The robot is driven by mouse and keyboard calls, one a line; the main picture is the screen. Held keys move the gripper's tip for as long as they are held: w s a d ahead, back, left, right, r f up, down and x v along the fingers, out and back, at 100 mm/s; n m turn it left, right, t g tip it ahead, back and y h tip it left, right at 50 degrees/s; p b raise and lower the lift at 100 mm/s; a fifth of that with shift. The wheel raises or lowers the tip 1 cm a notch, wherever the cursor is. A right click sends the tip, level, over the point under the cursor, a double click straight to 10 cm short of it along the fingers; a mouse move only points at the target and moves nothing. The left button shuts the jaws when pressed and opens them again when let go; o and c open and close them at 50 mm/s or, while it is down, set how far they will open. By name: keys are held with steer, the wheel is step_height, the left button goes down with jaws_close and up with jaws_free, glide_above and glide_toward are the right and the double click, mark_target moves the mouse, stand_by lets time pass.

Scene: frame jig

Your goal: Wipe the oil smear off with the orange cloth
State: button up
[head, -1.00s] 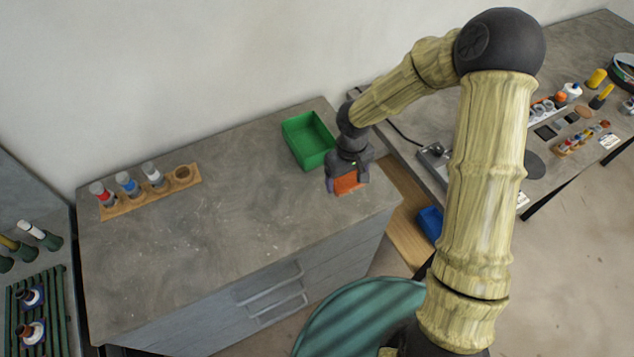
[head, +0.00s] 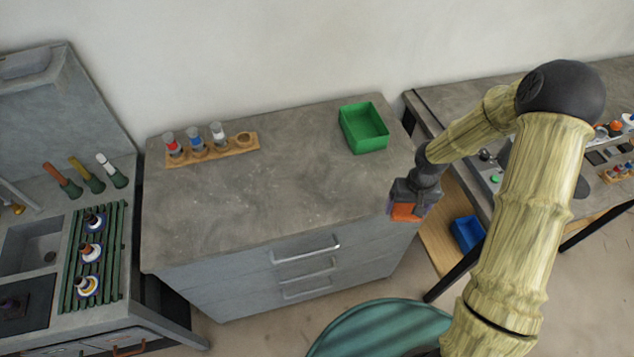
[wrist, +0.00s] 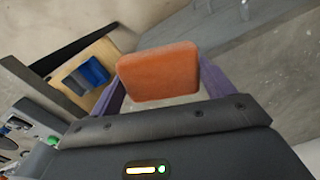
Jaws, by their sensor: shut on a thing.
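My gripper (head: 406,206) is shut on the orange cloth (head: 403,213), at the right front corner of the grey cabinet top. In the wrist view the cloth (wrist: 158,72) looks like a thick rounded block between my two purple fingers. The head view does not show clearly how high the cloth is above the surface. I cannot make out an oil smear for certain; the grey cabinet top (head: 270,190) has faint pale specks and darker mottling.
A green bin (head: 363,143) stands at the back right of the cabinet top. A wooden rack (head: 240,150) holds three capped bottles at the back left. A sink counter (head: 75,317) is at left. A blue bin (head: 467,233) sits low to the right. The cabinet top's middle is clear.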

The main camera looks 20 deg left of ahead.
steer(key=d+f+m, duration=0.3)
steer(key=d+f, duration=0.2)
steer(key=d, duration=0.2)
steer(key=shift+w+d+f, duration=0.3)
steer(key=shift+d, duration=0.05)
